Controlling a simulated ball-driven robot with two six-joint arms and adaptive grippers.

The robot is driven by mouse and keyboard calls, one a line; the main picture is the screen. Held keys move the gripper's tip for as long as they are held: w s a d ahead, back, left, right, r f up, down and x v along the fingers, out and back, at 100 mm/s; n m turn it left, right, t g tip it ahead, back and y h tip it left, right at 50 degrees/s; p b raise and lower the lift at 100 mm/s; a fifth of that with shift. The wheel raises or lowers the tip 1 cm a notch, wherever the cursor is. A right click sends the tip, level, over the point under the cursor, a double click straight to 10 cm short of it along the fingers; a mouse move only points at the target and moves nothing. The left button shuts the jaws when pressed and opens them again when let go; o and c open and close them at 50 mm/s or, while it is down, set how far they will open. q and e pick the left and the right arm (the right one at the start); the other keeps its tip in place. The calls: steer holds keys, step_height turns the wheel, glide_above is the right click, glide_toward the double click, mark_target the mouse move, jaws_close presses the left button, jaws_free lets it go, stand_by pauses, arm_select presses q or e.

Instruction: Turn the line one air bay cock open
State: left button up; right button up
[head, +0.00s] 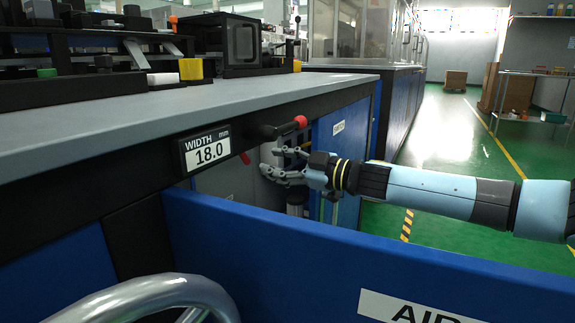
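The air bay is the recess under the machine's bench, behind an open blue door panel (270,255) whose label starts with "AIR". Inside it I see a grey cylindrical part (296,204) and a small red piece (245,158), which may be the cock's handle; I cannot tell which way it is set. My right gripper (272,163) reaches in from the right at the bay's opening. Its fingers are apart with nothing seen between them, right of the red piece and apart from it. Fingers and door hide part of the bay. My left gripper is out of view.
A black lever with a red knob (300,121) sticks out from the bench edge just above my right gripper. A display (208,150) reads width 18.0 mm. The grey bench top (150,108) overhangs the bay.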

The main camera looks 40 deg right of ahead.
steer(key=shift+v, duration=1.3)
